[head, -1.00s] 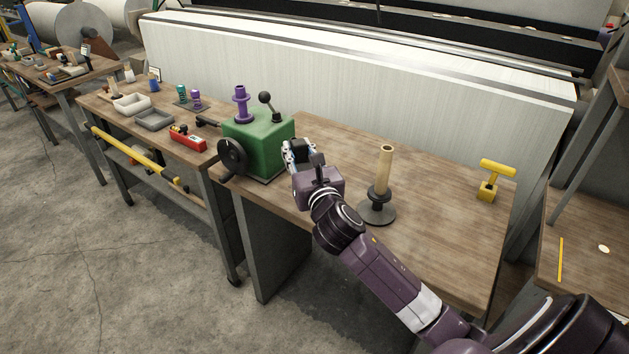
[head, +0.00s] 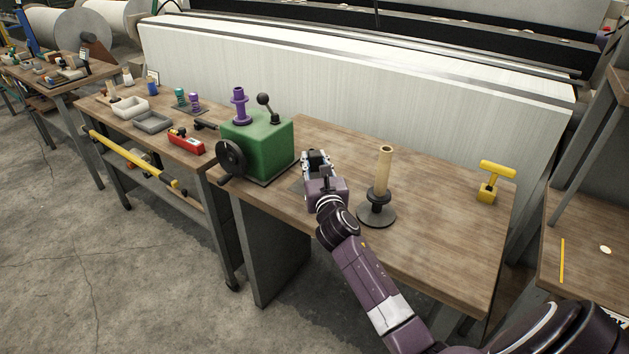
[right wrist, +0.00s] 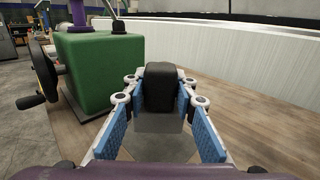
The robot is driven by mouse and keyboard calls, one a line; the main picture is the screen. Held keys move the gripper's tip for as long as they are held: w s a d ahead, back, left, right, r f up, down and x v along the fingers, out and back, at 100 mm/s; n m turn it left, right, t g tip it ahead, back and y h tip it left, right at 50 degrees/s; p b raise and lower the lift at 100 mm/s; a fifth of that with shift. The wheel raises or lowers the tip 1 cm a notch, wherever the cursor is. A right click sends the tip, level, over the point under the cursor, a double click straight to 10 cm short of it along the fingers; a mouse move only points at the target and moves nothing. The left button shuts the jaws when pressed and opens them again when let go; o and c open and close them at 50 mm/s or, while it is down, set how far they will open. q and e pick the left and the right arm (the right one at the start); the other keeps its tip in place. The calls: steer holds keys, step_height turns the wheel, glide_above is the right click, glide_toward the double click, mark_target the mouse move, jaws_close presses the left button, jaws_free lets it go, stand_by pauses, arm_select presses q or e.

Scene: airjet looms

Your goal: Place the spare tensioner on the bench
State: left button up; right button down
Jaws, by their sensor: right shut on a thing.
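My right gripper (head: 317,164) is over the wooden bench (head: 440,215), between the green machine and the candle-like post. In the right wrist view, my right gripper (right wrist: 160,98) has its blue-padded fingers around a dark, rounded block (right wrist: 160,86), which I take to be the spare tensioner. The block is upright at the fingertips. Its lower part is unclear, and I cannot tell whether it touches the bench. My left gripper is not in view.
The green machine (head: 268,150) with crank and purple spool (head: 239,105) stands close left. A tan post on a dark round base (head: 377,216) stands close right. A yellow T-handled piece (head: 490,182) is farther right. The bench between the post and yellow piece is clear.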

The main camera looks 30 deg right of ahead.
mark_target(315, 176)
steer(key=shift+f+b, duration=0.75)
steer(key=shift+f, duration=2)
steer(key=shift+f, duration=0.1)
steer(key=c, duration=1.5)
jaws_free()
steer(key=shift+c, duration=0.2)
steer(key=v, duration=1.2)
